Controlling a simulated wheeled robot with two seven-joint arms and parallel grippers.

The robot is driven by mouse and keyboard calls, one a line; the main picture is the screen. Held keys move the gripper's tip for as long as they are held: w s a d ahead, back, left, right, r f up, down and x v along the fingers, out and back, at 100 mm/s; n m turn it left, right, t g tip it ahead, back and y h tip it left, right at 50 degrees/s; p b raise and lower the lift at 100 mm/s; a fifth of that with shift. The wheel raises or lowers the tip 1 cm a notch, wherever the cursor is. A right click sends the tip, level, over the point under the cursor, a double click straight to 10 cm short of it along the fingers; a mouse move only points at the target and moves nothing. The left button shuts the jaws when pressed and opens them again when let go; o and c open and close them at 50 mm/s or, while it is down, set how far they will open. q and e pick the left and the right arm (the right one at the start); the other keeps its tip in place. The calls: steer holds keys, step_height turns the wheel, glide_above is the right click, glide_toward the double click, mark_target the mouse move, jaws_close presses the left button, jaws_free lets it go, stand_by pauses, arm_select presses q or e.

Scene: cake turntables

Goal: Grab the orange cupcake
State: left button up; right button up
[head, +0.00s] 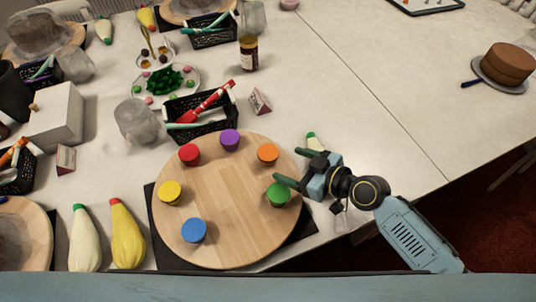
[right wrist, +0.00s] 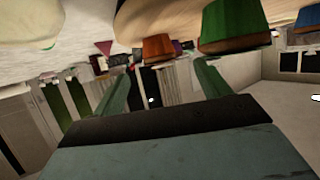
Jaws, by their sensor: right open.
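The orange cupcake (head: 268,153) stands on the right side of the round wooden turntable (head: 225,205) in the head view. It also shows in the right wrist view (right wrist: 158,46), which looks upside down. The green cupcake (head: 279,194) stands nearer to me and shows in the right wrist view (right wrist: 232,24). My right gripper (head: 291,167) is open and empty at the turntable's right edge. Its fingers point left, one close to the green cupcake and one near the orange one. In the wrist view the orange cupcake lies beyond the fingertips, between their lines. My left gripper is not in view.
Purple (head: 230,139), red (head: 189,154), yellow (head: 170,192) and blue (head: 194,230) cupcakes stand around the turntable. A black basket of pens (head: 198,117) sits behind it. Two piping bags (head: 126,233) lie at left. The table to the right is mostly clear.

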mark_target(271, 154)
steer(key=x, duration=0.3)
steer(key=r+x, duration=0.1)
steer(key=x, duration=0.1)
steer(key=shift+w+a+f, duration=0.15)
steer(key=shift+w+a, duration=0.05)
steer(key=shift+w, duration=0.15)
steer(key=shift+w+a+f, duration=0.2)
steer(key=shift+w+a, duration=0.05)
steer(key=shift+a, duration=0.1)
steer(key=c, duration=1)
